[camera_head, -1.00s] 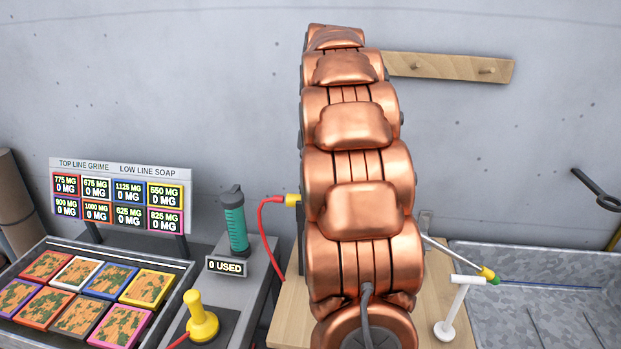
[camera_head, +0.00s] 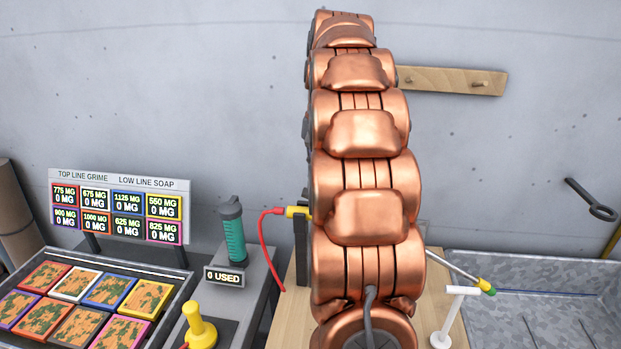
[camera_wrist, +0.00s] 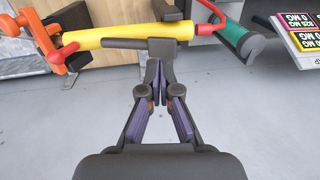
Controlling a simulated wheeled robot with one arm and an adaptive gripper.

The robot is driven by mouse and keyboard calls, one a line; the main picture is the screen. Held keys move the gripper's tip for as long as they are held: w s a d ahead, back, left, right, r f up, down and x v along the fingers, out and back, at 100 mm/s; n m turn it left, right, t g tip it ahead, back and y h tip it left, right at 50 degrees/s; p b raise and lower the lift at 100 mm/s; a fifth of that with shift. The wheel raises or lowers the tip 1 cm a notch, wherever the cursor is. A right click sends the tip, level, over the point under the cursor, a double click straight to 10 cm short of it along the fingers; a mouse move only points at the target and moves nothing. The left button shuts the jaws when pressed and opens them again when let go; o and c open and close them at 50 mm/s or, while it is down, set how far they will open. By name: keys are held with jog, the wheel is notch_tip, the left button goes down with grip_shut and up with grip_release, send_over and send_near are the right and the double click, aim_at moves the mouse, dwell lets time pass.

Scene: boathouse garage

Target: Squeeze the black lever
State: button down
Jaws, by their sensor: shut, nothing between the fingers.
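A yellow spray wand lies across the top of the wrist view, its yellow body (camera_wrist: 98,36) running sideways. The black lever (camera_wrist: 128,43) is a dark bar along the yellow body. My gripper (camera_wrist: 157,66) is shut and empty, its fingertips just below the lever in the picture; I cannot tell whether they touch it. In the head view my copper arm hides the gripper, the lever and the wand's middle. The wand's yellow rear end (camera_head: 297,212) shows left of the arm, and its yellow and green tip (camera_head: 486,286) shows at right.
A red hose (camera_head: 267,240) leaves the wand's rear. A green cylinder (camera_head: 233,238) stands on the grey counter beside a "0 USED" sign (camera_head: 225,278). A yellow joystick (camera_head: 199,330) and a tray of coloured panels (camera_head: 170,262) are at left. A white stand (camera_head: 449,318) and metal basin (camera_head: 565,268) are at right.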

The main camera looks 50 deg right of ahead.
notch_tip(320, 180, up, 9)
jog(key=s+d+p, duration=0.1)
jog(key=s+p, duration=0.1)
jog(key=p, duration=0.2)
jog(key=shift+d+f, duration=0.2)
jog(key=shift+a, duration=0.1)
dwell(0.7)
